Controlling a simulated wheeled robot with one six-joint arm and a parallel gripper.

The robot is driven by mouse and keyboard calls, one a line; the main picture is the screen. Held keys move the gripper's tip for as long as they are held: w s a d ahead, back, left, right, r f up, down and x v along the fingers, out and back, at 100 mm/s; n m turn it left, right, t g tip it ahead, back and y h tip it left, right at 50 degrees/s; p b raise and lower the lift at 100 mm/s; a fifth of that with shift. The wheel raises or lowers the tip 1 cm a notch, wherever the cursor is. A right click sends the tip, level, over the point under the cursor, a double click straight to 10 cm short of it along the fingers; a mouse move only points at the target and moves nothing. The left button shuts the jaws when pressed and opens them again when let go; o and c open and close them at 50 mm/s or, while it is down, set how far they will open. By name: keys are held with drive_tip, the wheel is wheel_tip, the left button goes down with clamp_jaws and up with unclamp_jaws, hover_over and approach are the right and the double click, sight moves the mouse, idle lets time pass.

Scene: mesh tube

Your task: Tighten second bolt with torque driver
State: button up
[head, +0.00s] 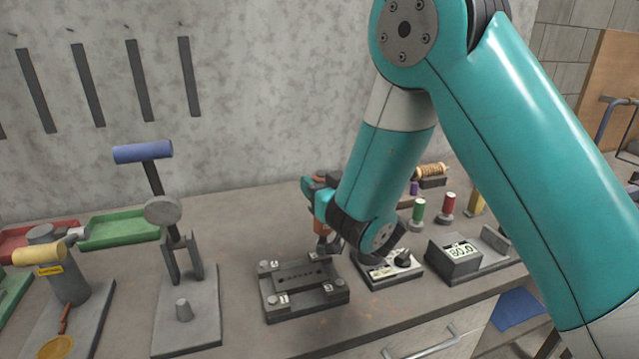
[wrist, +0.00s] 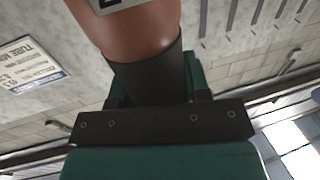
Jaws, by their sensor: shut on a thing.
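The dark fixture block (head: 297,294) lies on the bench with bolt spots and small white tags at its corners. My gripper (head: 322,218) is shut on the torque driver (head: 321,228), an orange body that hangs down over the block's back right corner. In the wrist view the driver (wrist: 140,28) shows as a copper-orange cylinder with a black collar, beside my gripper's dark jaw bar (wrist: 160,121). The driver's tip is small and partly hidden, so I cannot tell if it touches a bolt.
A dial box (head: 388,270) and a display unit reading 80.0 (head: 457,256) stand right of the block. A stand with a blue-handled clamp (head: 185,318) is at the left. Green (head: 118,230) and red trays are behind it. Colored spools stand at the back right.

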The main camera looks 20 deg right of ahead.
sight(320, 171)
drive_tip(key=shift+f+b, duration=0.3)
drive_tip(key=shift+f, duration=0.05)
idle(1.0)
drive_tip(key=shift+r+p, duration=0.15)
drive_tip(key=shift+p, duration=0.15)
drive_tip(key=shift+r+p, duration=2.95)
drive_tip(key=shift+r, duration=0.05)
drive_tip(key=shift+f, duration=0.1)
